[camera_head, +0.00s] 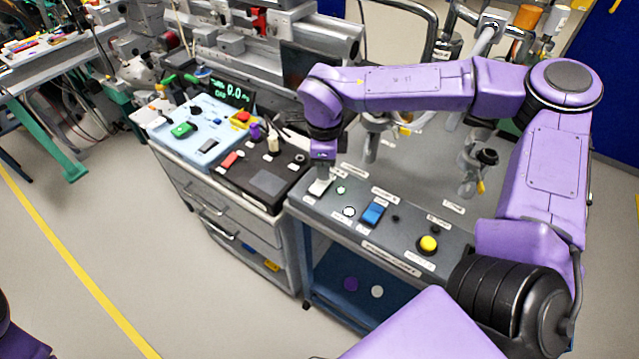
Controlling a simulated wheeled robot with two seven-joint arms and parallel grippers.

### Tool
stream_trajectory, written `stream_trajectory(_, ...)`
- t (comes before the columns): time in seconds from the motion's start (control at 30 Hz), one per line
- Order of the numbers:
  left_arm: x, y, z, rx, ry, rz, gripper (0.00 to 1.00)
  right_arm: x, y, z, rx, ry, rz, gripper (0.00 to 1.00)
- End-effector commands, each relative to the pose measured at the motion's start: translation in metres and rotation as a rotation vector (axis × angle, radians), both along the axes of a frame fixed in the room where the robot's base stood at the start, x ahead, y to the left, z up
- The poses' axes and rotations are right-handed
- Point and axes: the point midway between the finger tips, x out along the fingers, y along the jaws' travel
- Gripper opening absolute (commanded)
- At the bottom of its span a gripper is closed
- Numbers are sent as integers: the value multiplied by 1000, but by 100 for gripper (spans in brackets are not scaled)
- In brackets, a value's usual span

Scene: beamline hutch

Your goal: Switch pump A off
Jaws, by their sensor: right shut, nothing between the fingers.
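The pump cart's dark control panel (395,238) is at the centre right. A light rocker switch (316,190) sits at the panel's left end, partly hidden by my right gripper (321,178). That gripper points down, shut and empty, with its tips at or just above this switch; I cannot tell if they touch. A small green lamp (341,190) is just right of it. A blue rocker switch (373,213) is farther right. The labels are too small to read surely, so which switch is pump A is unclear. My left gripper is out of view.
A yellow button (428,243) is near the panel's right end. A drawer cabinet (222,215) with a light blue control box (190,130) and a black panel (262,180) stands to the left. Pipes and valves (470,165) rise behind the panel. The floor at left is clear.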

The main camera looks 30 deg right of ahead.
Motion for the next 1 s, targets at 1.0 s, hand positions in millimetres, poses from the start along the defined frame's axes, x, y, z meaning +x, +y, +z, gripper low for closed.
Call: stream_trajectory(1.0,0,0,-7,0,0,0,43,0,0,-15,0,1,1,0)
